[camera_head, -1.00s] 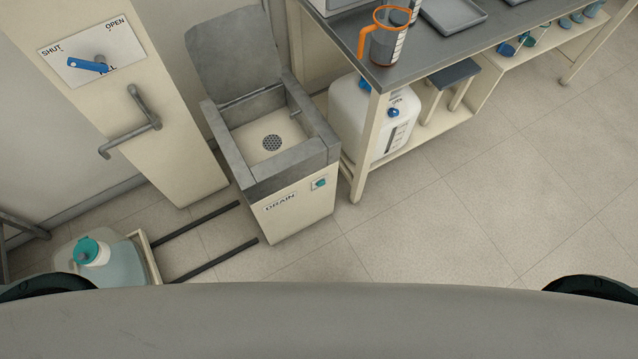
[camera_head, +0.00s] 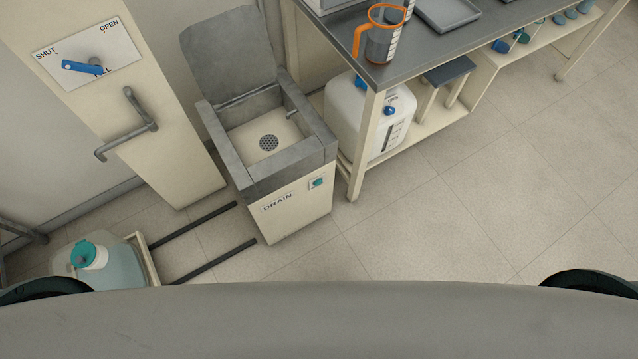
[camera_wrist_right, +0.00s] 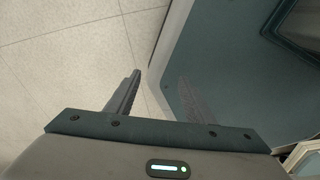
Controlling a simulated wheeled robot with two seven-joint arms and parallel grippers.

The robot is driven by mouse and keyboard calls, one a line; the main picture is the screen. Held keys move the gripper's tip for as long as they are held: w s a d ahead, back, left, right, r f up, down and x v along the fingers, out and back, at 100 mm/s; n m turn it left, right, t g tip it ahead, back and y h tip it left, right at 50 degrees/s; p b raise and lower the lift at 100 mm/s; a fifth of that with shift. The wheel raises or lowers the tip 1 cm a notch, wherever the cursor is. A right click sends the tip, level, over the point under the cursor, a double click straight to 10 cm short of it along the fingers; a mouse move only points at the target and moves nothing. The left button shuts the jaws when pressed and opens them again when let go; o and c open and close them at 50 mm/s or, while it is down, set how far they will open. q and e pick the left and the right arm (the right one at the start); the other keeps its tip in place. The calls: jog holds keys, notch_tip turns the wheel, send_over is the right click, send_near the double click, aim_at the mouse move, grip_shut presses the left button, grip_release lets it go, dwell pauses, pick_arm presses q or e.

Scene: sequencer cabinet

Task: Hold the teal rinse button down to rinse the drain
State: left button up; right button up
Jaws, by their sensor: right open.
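The drain unit (camera_head: 296,214) is a cream box with a grey basin rim, its grey lid (camera_head: 232,52) raised. A round grate (camera_head: 269,142) shows in the basin floor and a small spout is at its right wall. The teal rinse button (camera_head: 317,182) sits on the front face, right of the DRAIN label (camera_head: 277,201). Nothing touches it. My right gripper (camera_wrist_right: 160,95) shows in the right wrist view, its two fingers apart with nothing between them, near a dark teal panel. My left gripper is in neither view.
A bench (camera_head: 437,52) with an orange-rimmed jug (camera_head: 384,46) stands right of the drain; a white canister (camera_head: 352,110) is under it. A teal-capped container (camera_head: 118,268) stands lower left, by dark floor rails (camera_head: 213,261). A cabinet panel with a blue lever (camera_head: 82,67) is at left. Floor at right is clear.

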grip_shut()
jog(key=shift+d, duration=0.1)
dwell(1.2)
jog(key=shift+f+b, duration=0.35)
